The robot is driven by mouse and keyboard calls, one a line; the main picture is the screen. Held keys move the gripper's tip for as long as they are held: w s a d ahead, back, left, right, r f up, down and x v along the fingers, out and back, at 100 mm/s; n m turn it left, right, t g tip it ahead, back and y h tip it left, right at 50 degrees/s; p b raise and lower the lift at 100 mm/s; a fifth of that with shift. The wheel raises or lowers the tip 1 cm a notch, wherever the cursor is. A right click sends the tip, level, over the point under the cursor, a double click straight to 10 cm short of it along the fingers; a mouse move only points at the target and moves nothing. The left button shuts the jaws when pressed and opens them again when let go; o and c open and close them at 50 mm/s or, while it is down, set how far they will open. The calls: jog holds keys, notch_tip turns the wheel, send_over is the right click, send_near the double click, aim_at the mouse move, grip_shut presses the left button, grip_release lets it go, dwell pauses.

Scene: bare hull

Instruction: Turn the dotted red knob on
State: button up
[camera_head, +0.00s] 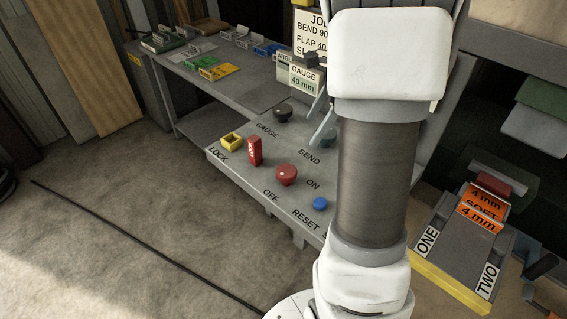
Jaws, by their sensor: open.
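The red knob (287,175) is a round dial on the sloped grey control panel (240,165), between the printed words OFF and ON. Any dots on it are too small to make out. The rest of my gripper is hidden behind my arm.
The panel also carries a red upright block (254,151), a yellow square socket (231,142), a black knob (283,113), a dark green knob (327,136) and a blue button (320,204). A grey bench (205,80) stands behind. Floor at left is mostly clear.

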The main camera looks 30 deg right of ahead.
aim_at(287, 170)
jog(key=x, duration=1.5)
jog(key=shift+f, duration=0.15)
jog(key=c, duration=1.4)
